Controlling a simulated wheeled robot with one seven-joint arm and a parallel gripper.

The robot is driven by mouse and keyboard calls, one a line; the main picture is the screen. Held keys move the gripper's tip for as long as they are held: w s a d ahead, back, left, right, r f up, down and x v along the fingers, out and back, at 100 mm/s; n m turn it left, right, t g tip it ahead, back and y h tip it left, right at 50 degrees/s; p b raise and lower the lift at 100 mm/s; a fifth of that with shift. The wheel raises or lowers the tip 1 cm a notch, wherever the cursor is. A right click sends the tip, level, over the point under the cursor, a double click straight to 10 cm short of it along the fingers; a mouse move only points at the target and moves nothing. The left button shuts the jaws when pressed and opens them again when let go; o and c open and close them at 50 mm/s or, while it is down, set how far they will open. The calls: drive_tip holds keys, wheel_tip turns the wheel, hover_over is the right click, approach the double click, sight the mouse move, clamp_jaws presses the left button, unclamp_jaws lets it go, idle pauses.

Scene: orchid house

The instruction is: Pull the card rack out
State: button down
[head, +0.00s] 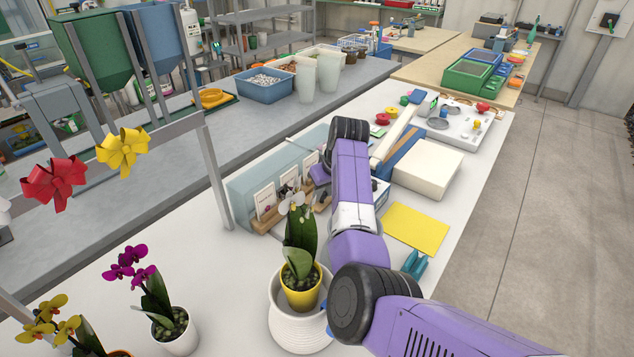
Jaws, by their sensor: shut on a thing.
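The card rack (266,223) is a low wooden holder with several upright white picture cards. It stands at the front of a pale blue box-like housing (243,190) on the white bench; I cannot tell how much of it is inside. My purple arm reaches over the bench from the lower right and bends down at the rack's right part. My gripper (298,190) is at the rack, shut on it; the fingertips are small and partly hidden by the cards and the orchid.
A white orchid in a yellow pot (301,291) stands in a white ribbed pot (290,325), close in front of the rack. A yellow sheet (415,230) and a cream block (428,167) lie right of my arm. Bare bench (225,265) lies left of the ribbed pot.

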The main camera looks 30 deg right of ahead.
drive_tip(key=shift+s+d+p, duration=0.3)
drive_tip(key=shift+s+p, duration=0.3)
drive_tip(key=shift+s, duration=0.25)
drive_tip(key=shift+s+d+p, duration=0.25)
drive_tip(key=shift+s+p, duration=0.4)
drive_tip(key=shift+s, duration=0.25)
drive_tip(key=shift+s+d+p, duration=0.3)
drive_tip(key=shift+s+p, duration=0.3)
drive_tip(key=shift+s, duration=0.25)
drive_tip(key=c, duration=1.2)
unclamp_jaws()
drive_tip(key=shift+r, duration=0.1)
drive_tip(key=v, duration=0.7)
drive_tip(key=shift+s+r+b, duration=0.1)
drive_tip(key=shift+r+b, duration=0.2)
drive_tip(key=shift+b, duration=0.05)
